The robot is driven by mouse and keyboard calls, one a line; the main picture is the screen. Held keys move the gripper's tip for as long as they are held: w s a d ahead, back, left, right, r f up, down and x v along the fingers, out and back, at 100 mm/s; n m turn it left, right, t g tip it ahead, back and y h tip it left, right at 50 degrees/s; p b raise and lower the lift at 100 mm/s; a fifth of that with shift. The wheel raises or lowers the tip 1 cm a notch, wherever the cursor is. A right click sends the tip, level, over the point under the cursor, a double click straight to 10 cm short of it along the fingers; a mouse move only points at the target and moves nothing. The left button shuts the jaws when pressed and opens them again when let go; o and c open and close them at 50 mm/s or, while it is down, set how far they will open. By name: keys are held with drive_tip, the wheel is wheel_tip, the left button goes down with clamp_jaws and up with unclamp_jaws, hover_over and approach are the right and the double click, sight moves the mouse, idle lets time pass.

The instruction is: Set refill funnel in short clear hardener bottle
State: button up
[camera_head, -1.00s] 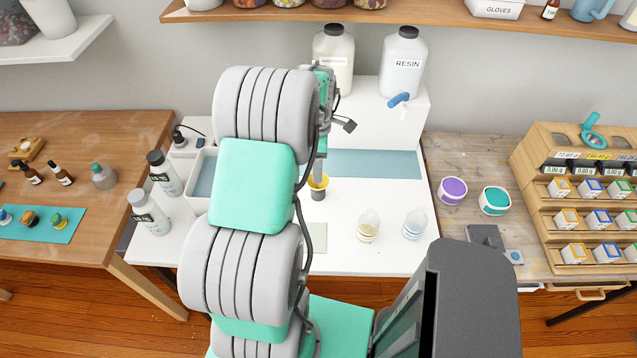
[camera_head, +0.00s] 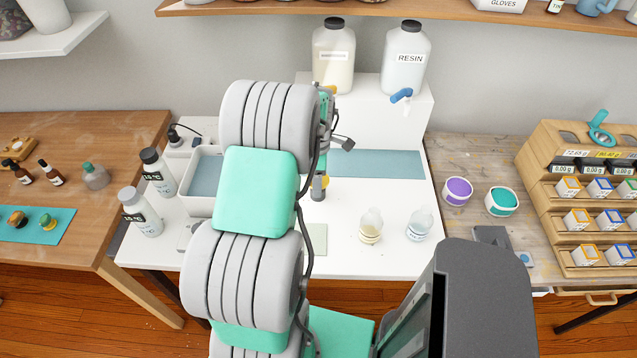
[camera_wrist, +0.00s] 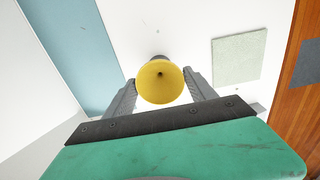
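The yellow funnel (camera_wrist: 160,82) sits mouth-up in a dark grey holder (camera_wrist: 156,58) on the white table. In the head view only a little of the yellow funnel (camera_head: 319,193) shows past my arm. My gripper (camera_wrist: 160,76) is over it, fingers apart, one on each side of the cone; no clear grip shows. Two short clear bottles stand upright on the table, right of my arm: one with yellowish contents (camera_head: 370,228) and one with pale bluish contents (camera_head: 419,226). Their labels are too small to read, so I cannot tell which is hardener.
A large cream jug (camera_head: 333,58) and a RESIN jug (camera_head: 404,62) with a blue tap stand on a white riser behind. A grey-green square (camera_wrist: 239,57) lies near the funnel. Two dark-capped bottles stand at the table's left. Purple (camera_head: 457,190) and teal tubs stand right.

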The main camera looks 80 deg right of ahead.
drive_tip(key=c, duration=0.9)
drive_tip(key=shift+r+p, duration=1.8)
drive_tip(key=shift+r, duration=1.1)
